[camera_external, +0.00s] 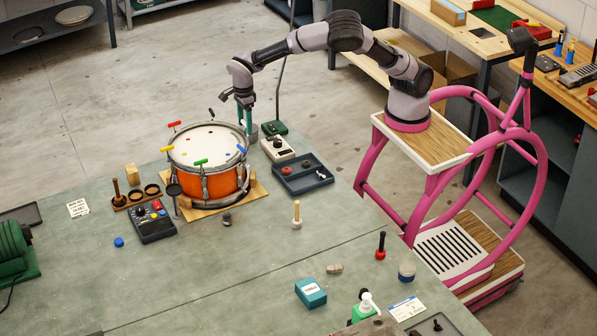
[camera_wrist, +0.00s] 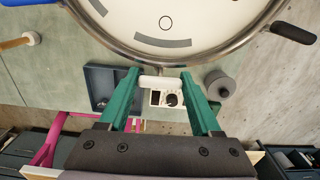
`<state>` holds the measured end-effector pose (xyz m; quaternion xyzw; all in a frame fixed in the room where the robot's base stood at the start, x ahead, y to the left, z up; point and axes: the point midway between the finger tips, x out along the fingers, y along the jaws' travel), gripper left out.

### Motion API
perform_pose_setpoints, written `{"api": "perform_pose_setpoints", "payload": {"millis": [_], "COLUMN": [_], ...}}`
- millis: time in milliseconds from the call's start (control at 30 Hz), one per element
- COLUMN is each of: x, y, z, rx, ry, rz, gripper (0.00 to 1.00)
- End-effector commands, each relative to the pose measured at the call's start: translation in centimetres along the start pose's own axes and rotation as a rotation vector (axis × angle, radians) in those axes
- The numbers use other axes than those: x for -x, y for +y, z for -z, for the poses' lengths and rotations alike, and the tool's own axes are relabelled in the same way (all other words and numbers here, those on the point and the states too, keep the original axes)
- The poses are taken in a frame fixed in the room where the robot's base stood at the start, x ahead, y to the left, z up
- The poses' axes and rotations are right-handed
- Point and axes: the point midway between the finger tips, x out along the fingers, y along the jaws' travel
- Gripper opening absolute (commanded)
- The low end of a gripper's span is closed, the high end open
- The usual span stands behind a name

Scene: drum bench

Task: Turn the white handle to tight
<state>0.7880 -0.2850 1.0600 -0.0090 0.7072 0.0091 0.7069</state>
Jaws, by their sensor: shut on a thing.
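An orange drum (camera_external: 215,185) with a white head (camera_external: 205,143) stands on a wooden board on the green bench. T-shaped handles sit around its rim: red (camera_external: 174,124), yellow (camera_external: 167,148), green (camera_external: 201,161), blue (camera_external: 241,150) and black (camera_external: 211,113). The white handle (camera_wrist: 160,82) is at the rim's near edge in the wrist view, its bar spanning between my green fingertips. My gripper (camera_wrist: 160,76) is shut on it. In the external view my gripper (camera_external: 246,118) points down at the drum's right far side and hides the white handle. A grey arc mark (camera_wrist: 163,42) shows on the head.
Right of the drum are a white meter box (camera_external: 277,149) and a blue-grey tray (camera_external: 303,174). A control box (camera_external: 152,222) and a wooden cup holder (camera_external: 137,197) stand to its left. A grey cylinder (camera_wrist: 218,84) is close to my right finger.

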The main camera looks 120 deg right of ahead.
Motion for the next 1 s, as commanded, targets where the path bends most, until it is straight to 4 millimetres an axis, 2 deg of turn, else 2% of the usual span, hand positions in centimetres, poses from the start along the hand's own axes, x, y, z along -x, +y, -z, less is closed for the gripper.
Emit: {"api": "perform_pose_setpoints", "payload": {"millis": [600,633,667,700,1000], "x": [0.16,0.16,0.15,0.14,0.12], "y": [-0.1,-0.1,-0.1,-0.09,-0.03], "z": [-0.09,-0.09,-0.08,-0.07,-0.02], "rx": [-0.042,-0.043,-0.042,-0.042,-0.04], "ry": [-0.004,-0.004,-0.004,-0.003,-0.001], "rz": [0.001,0.001,0.001,0.001,0.0], "gripper": [0.09,0.76,0.88,0.95,0.95]}}
